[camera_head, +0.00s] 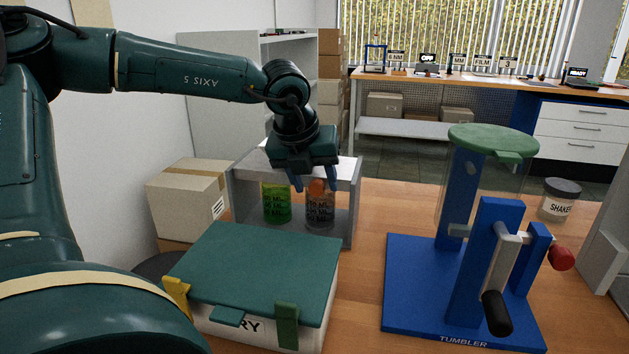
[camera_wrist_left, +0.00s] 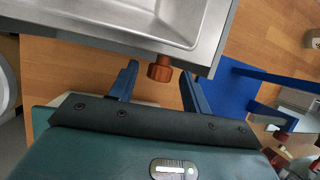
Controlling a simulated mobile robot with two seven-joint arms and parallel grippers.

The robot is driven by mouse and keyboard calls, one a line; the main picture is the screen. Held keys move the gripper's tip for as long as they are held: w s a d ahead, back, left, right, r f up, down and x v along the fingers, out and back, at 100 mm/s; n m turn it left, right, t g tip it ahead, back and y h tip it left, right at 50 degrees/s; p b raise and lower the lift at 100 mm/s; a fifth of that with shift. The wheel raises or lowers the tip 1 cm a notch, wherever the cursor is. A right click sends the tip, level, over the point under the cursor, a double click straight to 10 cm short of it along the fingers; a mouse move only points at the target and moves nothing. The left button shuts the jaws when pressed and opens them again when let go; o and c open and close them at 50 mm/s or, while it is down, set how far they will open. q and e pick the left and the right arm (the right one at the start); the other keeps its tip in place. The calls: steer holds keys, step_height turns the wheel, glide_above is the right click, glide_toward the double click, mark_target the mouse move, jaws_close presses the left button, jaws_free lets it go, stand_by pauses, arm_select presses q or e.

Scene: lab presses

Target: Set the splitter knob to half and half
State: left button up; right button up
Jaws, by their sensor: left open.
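The splitter (camera_head: 345,215) is a grey stand with a metal basin on top, whose rim shows in the left wrist view (camera_wrist_left: 120,36). Its reddish-brown knob (camera_head: 318,187) sticks out at the front and also shows in the left wrist view (camera_wrist_left: 160,69). My left gripper (camera_head: 313,182) is open, with its blue fingers on either side of the knob; in the left wrist view (camera_wrist_left: 159,72) a gap shows on both sides. The knob's setting and any scale cannot be read. A green-filled vessel (camera_head: 276,204) and a second vessel with dark markings (camera_head: 319,212) stand under the basin.
A white box with a green lid (camera_head: 262,264) stands in front of the splitter. A blue tumbler (camera_head: 410,290) with a crank is on the right, a shaker jar (camera_head: 560,200) behind it. A cardboard box (camera_head: 185,205) is at left. Bare table lies between splitter and tumbler.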

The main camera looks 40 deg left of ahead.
arm_select(q)
steer(key=shift+w+f, duration=0.1)
steer(key=shift+f, duration=0.1)
jaws_close()
stand_by(0.5)
